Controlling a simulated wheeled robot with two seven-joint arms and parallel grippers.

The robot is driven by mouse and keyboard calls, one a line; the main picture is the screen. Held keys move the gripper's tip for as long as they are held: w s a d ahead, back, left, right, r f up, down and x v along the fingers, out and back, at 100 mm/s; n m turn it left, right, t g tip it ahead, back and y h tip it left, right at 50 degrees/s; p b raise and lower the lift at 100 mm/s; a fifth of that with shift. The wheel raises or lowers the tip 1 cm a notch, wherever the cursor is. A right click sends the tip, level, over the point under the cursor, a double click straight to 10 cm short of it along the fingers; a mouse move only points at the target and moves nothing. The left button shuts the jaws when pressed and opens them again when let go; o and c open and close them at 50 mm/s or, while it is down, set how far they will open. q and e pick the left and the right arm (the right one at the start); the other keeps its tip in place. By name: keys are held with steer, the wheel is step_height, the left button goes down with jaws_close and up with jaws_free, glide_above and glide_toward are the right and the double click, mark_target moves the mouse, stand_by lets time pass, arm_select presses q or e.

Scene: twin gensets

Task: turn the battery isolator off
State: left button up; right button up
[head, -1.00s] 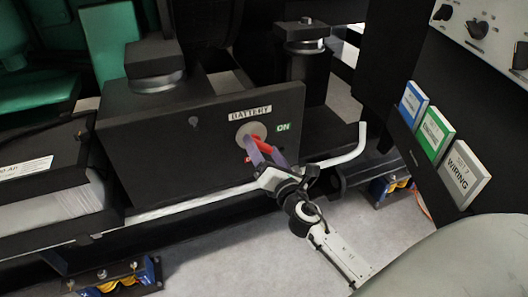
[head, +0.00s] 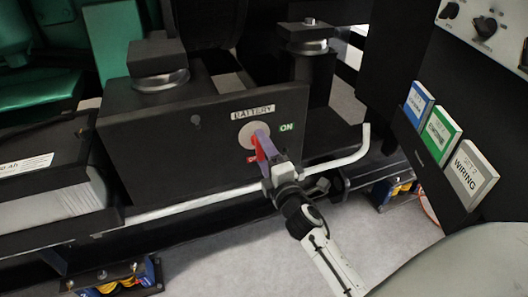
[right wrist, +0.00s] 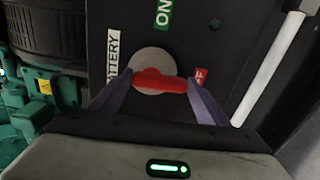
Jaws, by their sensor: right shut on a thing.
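The battery isolator is a pale round disc (head: 250,133) with a red handle (head: 262,147) on a dark panel, under a BATTERY label (head: 253,111). A green ON label (head: 286,127) is to its right and a red OFF label (head: 252,159) below, partly hidden. The handle points down, close to the OFF label. In the right wrist view the red handle (right wrist: 158,80) points right, its tip near the OFF label (right wrist: 201,76). My right gripper (head: 267,148) has its purple fingers on both sides of the handle and is shut on it. My left gripper is not in view.
A white pipe (head: 350,158) runs below and to the right of the panel, close to my right gripper. Blue, green and white binders (head: 470,172) stand at the right. A battery (head: 55,190) sits at the left.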

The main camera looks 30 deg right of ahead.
steer(key=shift+a+f+m, duration=0.1)
steer(key=shift+m, duration=0.3)
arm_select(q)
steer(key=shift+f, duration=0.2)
arm_select(e)
steer(key=o, duration=1)
steer(key=shift+o, duration=0.2)
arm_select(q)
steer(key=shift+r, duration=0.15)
arm_select(e)
steer(key=shift+s, duration=0.1)
